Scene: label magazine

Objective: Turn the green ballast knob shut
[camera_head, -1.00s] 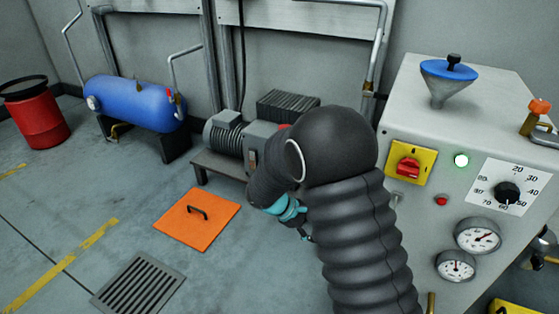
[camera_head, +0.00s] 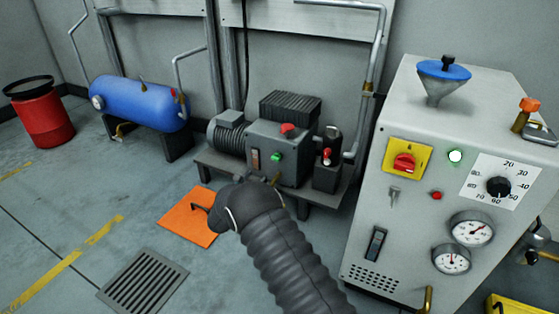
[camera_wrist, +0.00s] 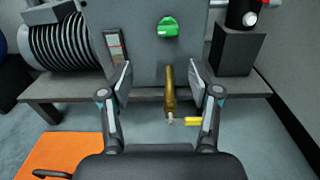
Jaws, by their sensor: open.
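The green knob (camera_wrist: 167,27) sits on the front of a grey box (camera_wrist: 145,45), ahead of my gripper and above it in the wrist view. In the head view the green knob (camera_head: 276,157) shows on the box's front face, below a red button (camera_head: 288,130). My gripper (camera_wrist: 160,83) is open, its two fingers apart and apart from the knob. A brass pipe with a yellow lever (camera_wrist: 171,90) shows in the gap between the fingers, below the knob. In the head view my arm hides the gripper.
A ribbed motor (camera_head: 228,133) adjoins the box at left. A dark block with a red-handled fitting (camera_head: 327,168) stands at right. The bench edge (camera_wrist: 60,92) runs below. An orange plate (camera_head: 188,217) lies on the floor. A control cabinet (camera_head: 370,232) stands at right.

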